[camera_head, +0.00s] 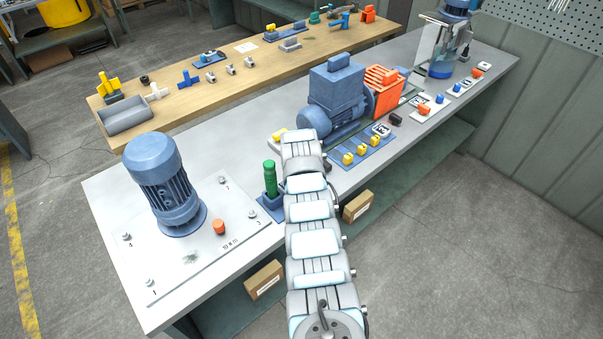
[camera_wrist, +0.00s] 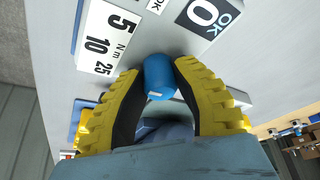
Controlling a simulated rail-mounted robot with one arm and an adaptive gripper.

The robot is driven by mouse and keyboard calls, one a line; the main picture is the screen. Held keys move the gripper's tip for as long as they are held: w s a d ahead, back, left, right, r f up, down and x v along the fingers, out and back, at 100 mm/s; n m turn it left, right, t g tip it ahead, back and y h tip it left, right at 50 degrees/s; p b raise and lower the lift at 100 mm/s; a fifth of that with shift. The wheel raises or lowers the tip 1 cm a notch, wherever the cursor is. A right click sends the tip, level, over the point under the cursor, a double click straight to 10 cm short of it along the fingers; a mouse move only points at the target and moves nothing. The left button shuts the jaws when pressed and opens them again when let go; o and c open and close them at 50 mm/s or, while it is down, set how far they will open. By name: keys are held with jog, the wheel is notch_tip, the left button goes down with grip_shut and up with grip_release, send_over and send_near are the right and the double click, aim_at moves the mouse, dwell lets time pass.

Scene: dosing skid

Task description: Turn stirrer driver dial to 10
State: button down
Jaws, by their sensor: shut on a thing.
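In the wrist view, my gripper (camera_wrist: 157,72) has its two yellow-and-black fingers shut on a blue cylindrical dial (camera_wrist: 160,80). A small pale mark shows on the dial's near end. A white scale plate (camera_wrist: 107,38) reading 5, 10, 25 and N m lies just left of the dial. Which number the dial points to I cannot tell. In the head view, my arm reaches over the grey bench and hides most of the gripper; a yellow piece (camera_head: 279,134) shows beside its end. The held dial is hidden there.
In the wrist view, a black-and-white plate (camera_wrist: 208,15) marked 0 and OK is close to the dial. In the head view, a blue motor (camera_head: 163,180) stands at left, a green-handled tool (camera_head: 270,178) left of my arm, and a blue pump (camera_head: 337,95) near the arm's end.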

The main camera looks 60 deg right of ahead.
jog(key=c, duration=0.8)
grip_release()
jog(key=shift+r, duration=0.1)
jog(key=v, duration=1.1)
jog(key=shift+a+r, duration=0.1)
jog(key=shift+r, duration=0.3)
jog(key=shift+s, duration=0.1)
